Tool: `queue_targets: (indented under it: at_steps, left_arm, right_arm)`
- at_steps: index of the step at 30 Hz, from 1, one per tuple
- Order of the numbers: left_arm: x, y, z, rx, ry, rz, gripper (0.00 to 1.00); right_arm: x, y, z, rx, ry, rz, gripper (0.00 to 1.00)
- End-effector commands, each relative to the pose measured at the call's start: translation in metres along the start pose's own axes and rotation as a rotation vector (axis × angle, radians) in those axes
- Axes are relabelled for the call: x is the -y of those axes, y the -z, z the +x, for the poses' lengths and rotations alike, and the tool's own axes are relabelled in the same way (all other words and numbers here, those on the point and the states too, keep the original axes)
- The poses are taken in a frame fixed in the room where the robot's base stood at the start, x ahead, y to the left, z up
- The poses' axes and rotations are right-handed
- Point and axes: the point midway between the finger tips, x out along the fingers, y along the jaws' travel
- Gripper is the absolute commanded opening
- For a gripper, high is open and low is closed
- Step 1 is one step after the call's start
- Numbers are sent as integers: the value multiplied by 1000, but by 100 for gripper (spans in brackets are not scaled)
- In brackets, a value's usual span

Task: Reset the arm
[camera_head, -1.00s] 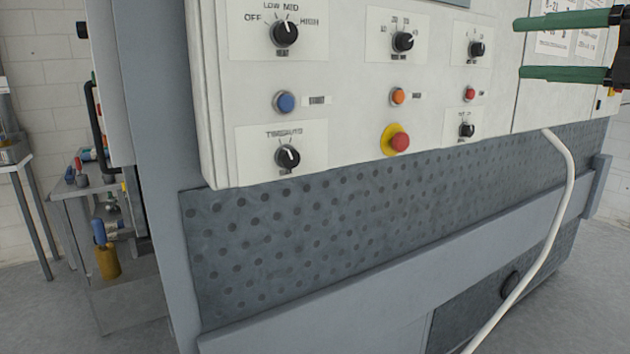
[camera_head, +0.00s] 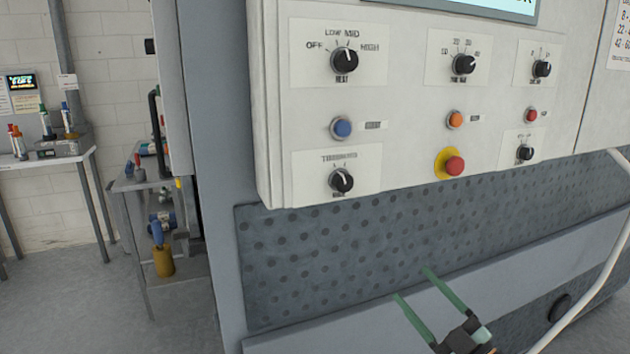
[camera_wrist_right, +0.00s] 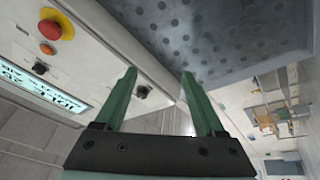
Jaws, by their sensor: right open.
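My right gripper (camera_head: 416,288) shows at the lower middle of the head view, in front of the machine's lower grey ledge. Its two green fingers are spread apart with nothing between them. The right wrist view also shows the open fingers (camera_wrist_right: 158,88), with the machine's panel and dark perforated plate beyond. The washer's control panel (camera_head: 405,105) is above the gripper, and the gripper appears clear of it. My left gripper is not in view.
The panel carries several black knobs, a blue button (camera_head: 342,127), an orange button (camera_head: 455,119) and a red mushroom button (camera_head: 454,166). A white hose (camera_head: 598,290) hangs at the right. A side table (camera_head: 45,160) stands at the left, with open floor before it.

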Motion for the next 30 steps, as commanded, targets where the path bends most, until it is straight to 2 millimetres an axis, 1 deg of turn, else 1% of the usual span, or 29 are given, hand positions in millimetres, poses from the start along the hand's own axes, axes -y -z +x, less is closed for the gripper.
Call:
queue_targets:
  at_steps: [1,2,3,5,6,8,9,11,12,14,15,18,21,23,25,30]
  left_arm:
    - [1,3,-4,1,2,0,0]
    - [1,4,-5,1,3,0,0]
    - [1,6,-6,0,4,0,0]
    - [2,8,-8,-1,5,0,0]
    - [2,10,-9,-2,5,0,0]
    - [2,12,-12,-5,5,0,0]
    - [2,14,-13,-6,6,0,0]
    - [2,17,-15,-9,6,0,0]
    - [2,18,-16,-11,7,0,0]
    - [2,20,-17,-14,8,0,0]
    - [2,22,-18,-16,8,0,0]
    - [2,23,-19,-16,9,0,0]
    - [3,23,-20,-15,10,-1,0]
    - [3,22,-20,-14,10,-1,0]
    - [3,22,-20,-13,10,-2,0]
    - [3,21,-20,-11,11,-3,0]
  right_arm:
    - [22,-16,-17,84,-10,87,72]
    - [34,-26,-27,136,-16,133,72]
    - [50,-38,-42,206,-23,194,72]
    - [78,-55,-68,317,-27,283,72]
    - [97,-65,-88,395,-27,342,72]
    - [126,-78,-119,514,-21,428,72]
    - [147,-83,-142,595,-15,484,72]
    - [176,-87,-176,710,-2,563,72]
    - [194,-88,-198,782,10,612,72]
    - [219,-86,-228,880,27,677,72]
    - [233,-83,-247,937,39,715,72]
    - [260,-74,-283,1046,65,789,72]
    - [276,-66,-304,1111,83,834,72]
    - [281,-64,-311,1131,89,847,72]
    - [284,-63,-314,1139,92,853,72]
    - [284,-63,-314,1139,93,852,72]
